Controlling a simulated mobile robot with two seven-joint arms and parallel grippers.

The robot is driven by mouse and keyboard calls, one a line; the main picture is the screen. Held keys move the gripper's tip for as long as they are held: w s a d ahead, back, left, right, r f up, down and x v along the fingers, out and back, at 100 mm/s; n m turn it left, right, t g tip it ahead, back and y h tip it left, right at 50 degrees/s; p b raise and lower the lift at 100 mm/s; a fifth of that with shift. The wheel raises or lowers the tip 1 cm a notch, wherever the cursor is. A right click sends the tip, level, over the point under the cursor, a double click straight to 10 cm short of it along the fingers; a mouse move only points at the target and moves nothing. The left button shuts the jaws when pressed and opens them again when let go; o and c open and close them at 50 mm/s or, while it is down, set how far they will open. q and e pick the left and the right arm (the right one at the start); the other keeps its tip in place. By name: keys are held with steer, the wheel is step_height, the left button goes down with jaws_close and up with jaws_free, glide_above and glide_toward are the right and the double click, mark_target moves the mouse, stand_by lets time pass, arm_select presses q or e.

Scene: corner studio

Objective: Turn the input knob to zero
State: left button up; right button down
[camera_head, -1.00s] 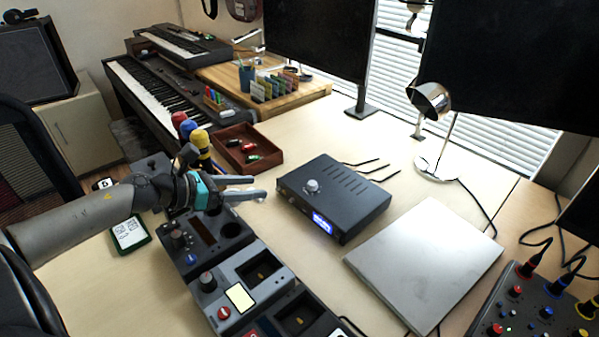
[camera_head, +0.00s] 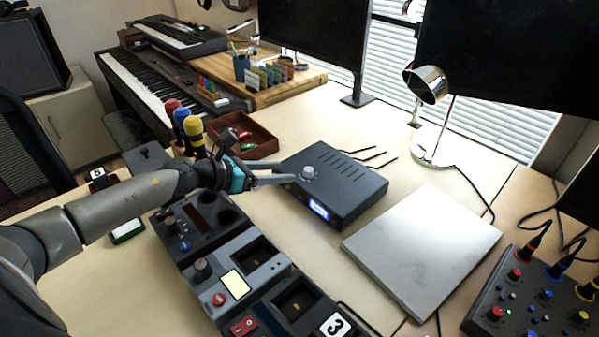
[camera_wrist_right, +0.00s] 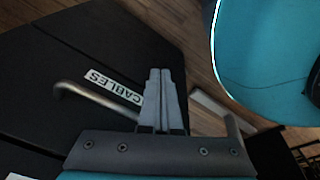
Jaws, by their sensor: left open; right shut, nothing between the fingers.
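The black audio box (camera_head: 350,197) sits on the desk in the head view, with a lit blue display on its front. A silver round knob (camera_head: 308,172) stands on its top near the left side. My left gripper (camera_head: 290,172) comes in from the left, its two fingers open and pointing at the box. Its fingertips are close to the knob; I cannot tell whether they touch it. My right gripper (camera_wrist_right: 161,100) shows only in the right wrist view, shut and empty, in front of a dark case labelled "CABLES".
A flat silver panel (camera_head: 422,250) lies right of the box. A row of dark control modules (camera_head: 222,250) lies in front of my left gripper. A reddish tray (camera_head: 262,140) and a chrome lamp (camera_head: 430,150) stand behind. A mixer with cables (camera_head: 530,300) is at the right.

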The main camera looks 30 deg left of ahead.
mark_target(305, 171)
arm_select(q)
steer(key=shift+b+x, duration=0.55)
steer(key=shift+x, duration=2.8)
arm_select(e)
steer(key=shift+w+a+r, duration=0.25)
steer(key=shift+w+a, duration=0.15)
steer(key=shift+w, duration=0.1)
steer(key=shift+w+a+r, duration=0.2)
steer(key=shift+w+a, duration=0.15)
steer(key=shift+w, duration=0.1)
arm_select(q)
jaws_close()
